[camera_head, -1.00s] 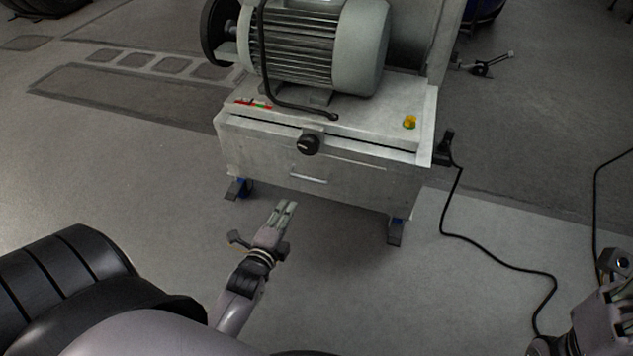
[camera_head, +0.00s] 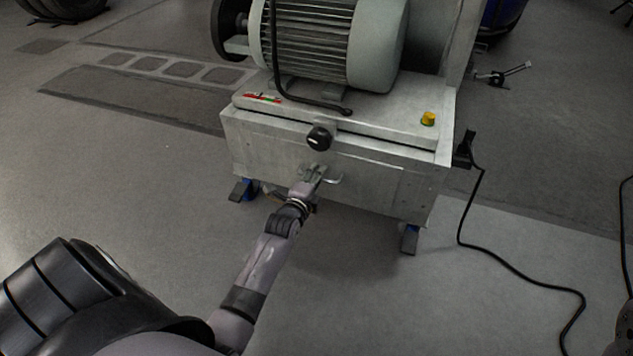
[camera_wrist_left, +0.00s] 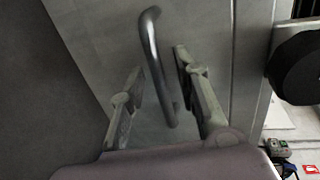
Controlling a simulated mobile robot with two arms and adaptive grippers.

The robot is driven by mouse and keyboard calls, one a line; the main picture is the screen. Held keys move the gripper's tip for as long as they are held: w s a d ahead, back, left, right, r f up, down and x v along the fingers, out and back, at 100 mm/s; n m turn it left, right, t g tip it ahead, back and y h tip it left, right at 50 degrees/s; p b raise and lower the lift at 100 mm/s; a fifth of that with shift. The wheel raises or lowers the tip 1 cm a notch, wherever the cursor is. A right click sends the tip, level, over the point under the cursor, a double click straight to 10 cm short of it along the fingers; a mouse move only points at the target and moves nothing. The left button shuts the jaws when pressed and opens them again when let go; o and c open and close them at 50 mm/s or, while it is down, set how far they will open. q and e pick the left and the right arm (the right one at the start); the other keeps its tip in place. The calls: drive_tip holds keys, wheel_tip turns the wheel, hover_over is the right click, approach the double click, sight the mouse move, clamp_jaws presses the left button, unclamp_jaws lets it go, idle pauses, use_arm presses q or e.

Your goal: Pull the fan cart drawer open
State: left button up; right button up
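The fan cart (camera_head: 390,185) is a grey metal cabinet on blue-and-dark feet. Its drawer handle, a silver bar (camera_head: 334,180), sits on the front face below a black knob. My left gripper (camera_head: 316,170) is at this handle. In the left wrist view the handle (camera_wrist_left: 155,65) lies between the two fingers of my left gripper (camera_wrist_left: 155,85). The fingers are apart, one on each side of the bar, with gaps to it. The drawer front looks flush with the cart. My right gripper is not in view; only a dark bit of an arm shows at the lower right edge.
A large motor (camera_head: 325,45) stands on the cart top. A black knob (camera_head: 320,138) sticks out above the handle, and a yellow button (camera_head: 428,118) is at the top right. A black cable (camera_head: 470,235) runs over the floor at right. The floor before the cart is clear.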

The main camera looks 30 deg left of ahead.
use_arm(q)
drive_tip(key=shift+c, duration=0.3)
clamp_jaws()
idle(0.7)
